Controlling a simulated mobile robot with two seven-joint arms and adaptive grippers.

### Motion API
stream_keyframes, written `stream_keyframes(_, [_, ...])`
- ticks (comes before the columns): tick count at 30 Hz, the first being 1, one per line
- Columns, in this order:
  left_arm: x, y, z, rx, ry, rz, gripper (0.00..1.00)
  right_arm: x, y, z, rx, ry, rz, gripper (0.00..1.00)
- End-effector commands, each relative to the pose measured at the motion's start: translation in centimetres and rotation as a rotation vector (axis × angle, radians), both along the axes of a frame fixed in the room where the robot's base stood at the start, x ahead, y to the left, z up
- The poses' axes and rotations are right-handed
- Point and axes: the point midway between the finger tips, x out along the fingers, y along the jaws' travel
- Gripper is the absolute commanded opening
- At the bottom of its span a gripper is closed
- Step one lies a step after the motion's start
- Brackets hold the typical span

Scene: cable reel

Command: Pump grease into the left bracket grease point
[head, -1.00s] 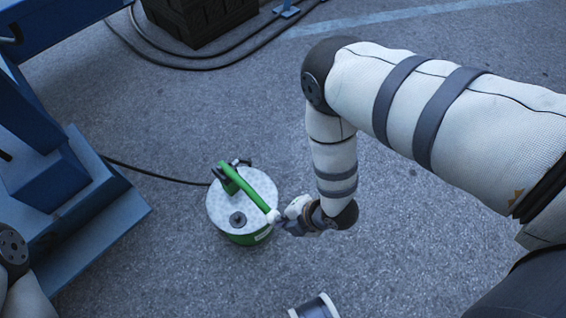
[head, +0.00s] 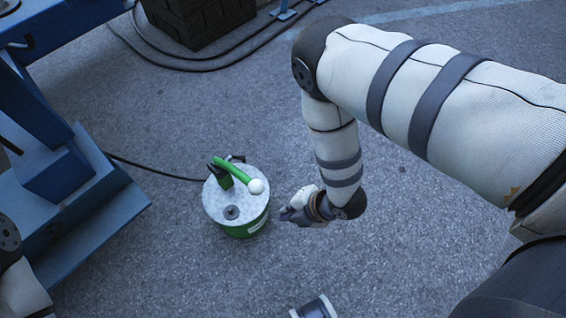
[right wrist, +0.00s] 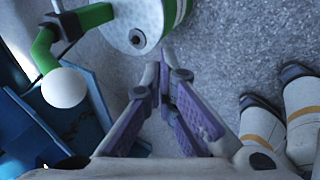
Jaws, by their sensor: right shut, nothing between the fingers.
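The grease pump is a green bucket (head: 244,229) with a round grey lid (head: 213,207), standing on the asphalt in the head view. Its green lever handle (head: 236,168) ends in a white ball knob (head: 257,186). In the right wrist view the white knob (right wrist: 64,87) and the lid (right wrist: 137,38) also show. My right gripper (head: 285,214) is to the right of the bucket, apart from the knob. Its purple-padded fingers (right wrist: 163,80) meet at the tips with nothing between them. The bracket grease point cannot be made out.
A black hose (head: 150,171) runs from the pump left toward a blue steel frame (head: 95,205). A dark block stack (head: 205,20) stands at the back. The ground right of the pump is open.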

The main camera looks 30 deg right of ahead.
Motion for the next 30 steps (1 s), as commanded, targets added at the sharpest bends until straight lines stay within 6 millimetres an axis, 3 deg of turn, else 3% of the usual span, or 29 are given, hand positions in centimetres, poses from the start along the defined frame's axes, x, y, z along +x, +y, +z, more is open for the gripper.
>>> stream_keyframes(3, [0.6,0.0,0.7,0.001,-0.020,0.000,0.40,-1.1,-0.9,2.6,0.000,-0.005,0.002,0.00])
stream_keyframes(9, [0.9,0.0,1.3,0.001,-0.029,0.000,0.40,-2.7,-2.0,4.9,0.001,-0.003,0.002,0.00])
stream_keyframes(30, [0.9,0.0,1.4,0.001,-0.030,0.000,0.40,-3.1,-2.2,5.4,0.002,-0.002,0.001,0.00])
